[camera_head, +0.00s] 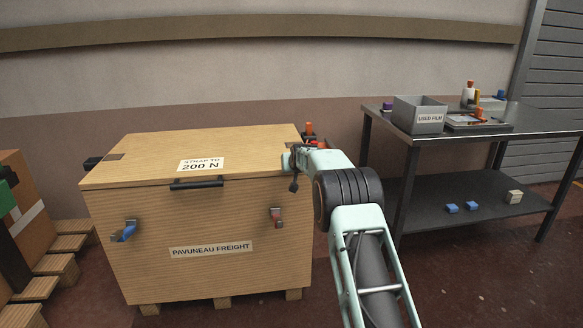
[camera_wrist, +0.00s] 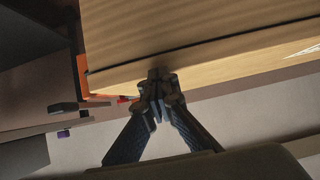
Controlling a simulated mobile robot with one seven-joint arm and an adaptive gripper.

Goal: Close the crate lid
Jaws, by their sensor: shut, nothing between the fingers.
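The wooden crate (camera_head: 200,225) stands at centre left in the head view, with its lid (camera_head: 245,150) lying flat or nearly flat over the top. A dark seam runs under the lid's front edge; I cannot tell whether a small gap is left. A black handle (camera_head: 197,183) is on the lid's front. My gripper (camera_head: 292,172) is at the lid's right front corner. In the wrist view my gripper (camera_wrist: 158,78) is shut and empty, its tips at the lid edge (camera_wrist: 210,72); contact is unclear.
A metal table (camera_head: 455,140) on the right holds a grey used-film bin (camera_head: 418,116) and small items. Blue blocks (camera_head: 452,208) lie on its lower shelf. Cartons on pallets (camera_head: 22,215) stand at far left. Floor between crate and table is partly taken by my arm.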

